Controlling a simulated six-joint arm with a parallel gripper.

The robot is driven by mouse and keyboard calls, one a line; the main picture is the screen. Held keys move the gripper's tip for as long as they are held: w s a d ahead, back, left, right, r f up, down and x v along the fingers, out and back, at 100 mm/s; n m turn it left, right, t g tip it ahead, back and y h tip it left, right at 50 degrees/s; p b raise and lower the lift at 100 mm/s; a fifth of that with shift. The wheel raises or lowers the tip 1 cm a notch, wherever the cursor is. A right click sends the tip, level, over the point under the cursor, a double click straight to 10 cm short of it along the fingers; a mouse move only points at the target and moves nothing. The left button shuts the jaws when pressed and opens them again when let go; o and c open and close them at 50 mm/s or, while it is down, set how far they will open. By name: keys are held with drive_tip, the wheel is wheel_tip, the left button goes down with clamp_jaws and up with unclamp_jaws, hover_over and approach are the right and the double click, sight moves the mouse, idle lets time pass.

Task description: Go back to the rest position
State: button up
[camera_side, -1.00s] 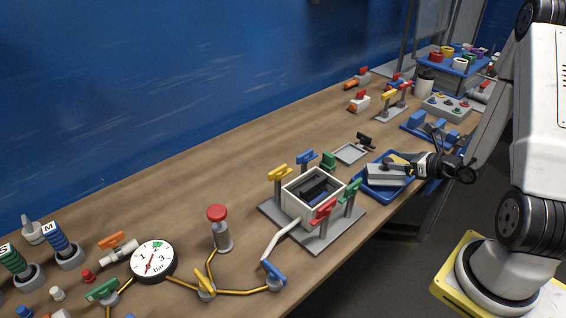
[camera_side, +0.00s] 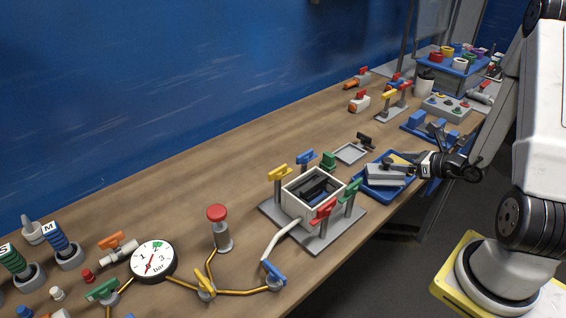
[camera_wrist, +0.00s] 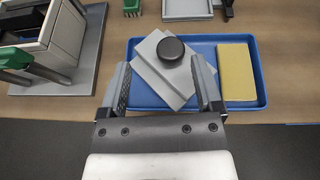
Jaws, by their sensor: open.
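My gripper (camera_wrist: 161,97) is open at the near edge of a blue tray (camera_wrist: 228,107). In the wrist view its two fingers stand apart on either side of a grey block with a round black knob (camera_wrist: 170,50). The block lies tilted in the tray, and I cannot tell whether a finger touches it. In the side view my gripper (camera_side: 412,164) is at the right of the grey block (camera_side: 375,180) in the blue tray (camera_side: 372,195). A yellow pad (camera_wrist: 237,72) lies in the tray, right of the block.
A white open box (camera_side: 290,197) with coloured clamps stands on a grey plate left of the tray. A small grey tray (camera_side: 350,153) lies behind. A blue holder (camera_side: 418,122) and a button box (camera_side: 447,108) are farther back.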

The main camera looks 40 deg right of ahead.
drive_tip(key=a+r+n+g, duration=0.2)
drive_tip(key=a+n, duration=0.5)
drive_tip(key=n, duration=0.4)
drive_tip(key=s+a+r+n+g, duration=0.1)
drive_tip(key=a+r+n+g, duration=0.1)
drive_tip(key=a+n+g, duration=0.3)
drive_tip(key=a+r+n+g, duration=0.2)
drive_tip(key=a+n, duration=0.9)
drive_tip(key=n, duration=0.8)
drive_tip(key=shift+s+g+h, duration=0.2)
drive_tip(key=shift+g+h, duration=0.2)
drive_tip(key=shift+g, duration=0.5)
